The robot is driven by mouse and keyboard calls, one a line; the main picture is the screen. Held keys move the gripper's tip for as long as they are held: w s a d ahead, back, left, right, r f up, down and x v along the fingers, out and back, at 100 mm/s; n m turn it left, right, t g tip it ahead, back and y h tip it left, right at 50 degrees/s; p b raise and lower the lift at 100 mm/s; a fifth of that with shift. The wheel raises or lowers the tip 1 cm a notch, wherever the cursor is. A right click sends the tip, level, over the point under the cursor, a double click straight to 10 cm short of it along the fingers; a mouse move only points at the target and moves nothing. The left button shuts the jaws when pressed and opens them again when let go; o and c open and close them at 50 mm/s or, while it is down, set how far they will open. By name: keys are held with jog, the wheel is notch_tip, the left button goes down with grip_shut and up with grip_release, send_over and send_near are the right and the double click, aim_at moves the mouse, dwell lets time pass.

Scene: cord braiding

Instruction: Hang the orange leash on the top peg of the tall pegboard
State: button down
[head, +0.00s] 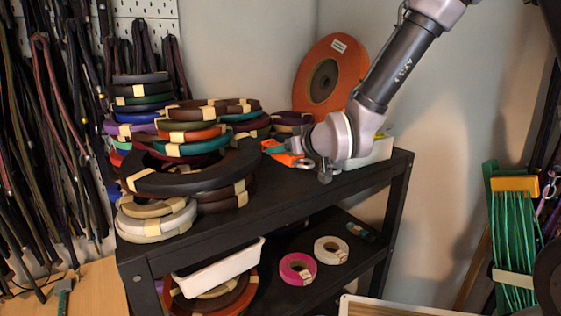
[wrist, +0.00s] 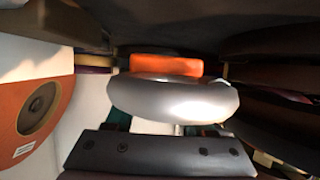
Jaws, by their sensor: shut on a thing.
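The orange leash (head: 284,155) shows as a small orange piece with a metal clip or ring beside it, at the back of the black cart's top shelf. My gripper (head: 312,158) is right against it, just to its right, and is shut on it. In the wrist view an orange piece (wrist: 166,65) lies just beyond a pale grey rounded shape; the exact grip is hidden. A white pegboard (head: 150,9) shows at the upper left, with many dark leashes hanging on it. Its top peg is out of the picture.
The black cart (head: 300,203) holds stacked coils (head: 190,165) left of my gripper. A large orange spool (head: 330,75) and a white box (head: 380,150) stand close behind and beside my wrist. Green cords (head: 513,245) hang at the right.

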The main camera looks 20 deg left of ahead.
aim_at(282, 171)
jog(key=shift+f, duration=1.8)
jog(key=shift+f, duration=0.2)
jog(key=shift+c, duration=1.3)
grip_release()
